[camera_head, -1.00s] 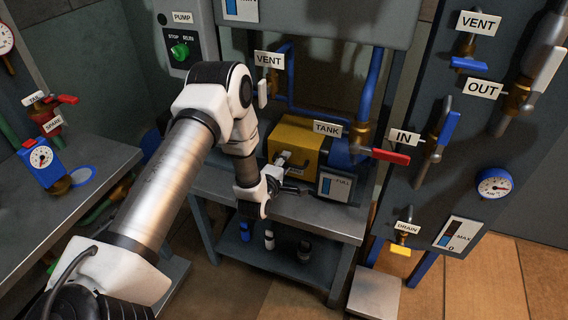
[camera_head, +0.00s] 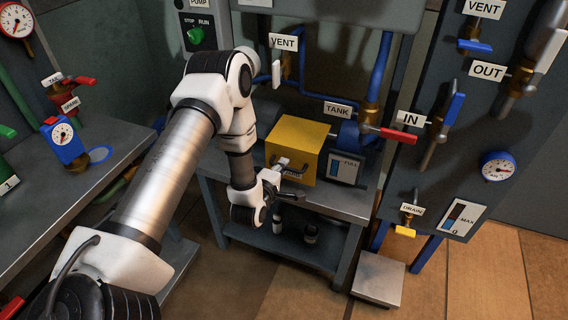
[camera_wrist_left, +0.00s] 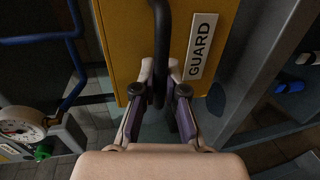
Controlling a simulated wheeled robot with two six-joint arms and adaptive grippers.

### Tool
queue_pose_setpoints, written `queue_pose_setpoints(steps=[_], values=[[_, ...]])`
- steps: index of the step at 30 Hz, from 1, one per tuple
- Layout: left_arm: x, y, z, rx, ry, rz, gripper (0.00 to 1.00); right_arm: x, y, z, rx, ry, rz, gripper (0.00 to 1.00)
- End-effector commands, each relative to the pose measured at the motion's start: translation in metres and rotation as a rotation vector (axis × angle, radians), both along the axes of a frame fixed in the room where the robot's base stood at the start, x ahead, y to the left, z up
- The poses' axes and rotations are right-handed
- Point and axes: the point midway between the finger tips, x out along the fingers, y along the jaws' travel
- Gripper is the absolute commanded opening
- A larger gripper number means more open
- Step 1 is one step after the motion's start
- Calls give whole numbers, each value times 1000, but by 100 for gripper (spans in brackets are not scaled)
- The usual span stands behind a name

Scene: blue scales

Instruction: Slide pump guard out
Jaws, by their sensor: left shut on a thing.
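The pump guard (camera_head: 303,138) is a yellow box on the middle bench, with a dark handle and a GUARD label on its front. In the left wrist view the guard (camera_wrist_left: 135,45) fills the upper middle, with its GUARD label (camera_wrist_left: 201,46) upright at the right. My left gripper (camera_head: 284,165) is at the guard's front. In the wrist view my left gripper (camera_wrist_left: 160,80) is shut on the dark handle (camera_wrist_left: 159,30). Part of the blue pump (camera_head: 349,134) shows behind the guard. My right gripper is not in view.
A small FULL gauge (camera_head: 346,168) stands close to the guard's right. The red TANK lever (camera_head: 398,135) sticks out behind it at the right. The bench's lower shelf (camera_head: 290,245) holds small items. Floor (camera_head: 310,295) in front of the bench is open.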

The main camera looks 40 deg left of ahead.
Motion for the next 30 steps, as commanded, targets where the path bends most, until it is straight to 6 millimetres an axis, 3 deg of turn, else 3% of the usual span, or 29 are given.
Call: queue_pose_setpoints(steps=[5, 8, 9, 20, 23, 30], values=[[0, 0, 0, 0, 0, 0, 0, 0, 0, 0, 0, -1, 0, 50], [0, 0, 0, 0, 0, 0, 35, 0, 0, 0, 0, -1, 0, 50], [0, 0, 0, 0, 0, 0, 37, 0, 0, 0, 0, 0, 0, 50], [-6, -1, 1, -1, 0, 0, 37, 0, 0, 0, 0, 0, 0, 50], [-21, -5, 4, -3, 2, 0, 37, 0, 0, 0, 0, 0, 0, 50], [-80, -19, 16, -2, 5, 0, 37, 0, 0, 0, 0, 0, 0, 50]])
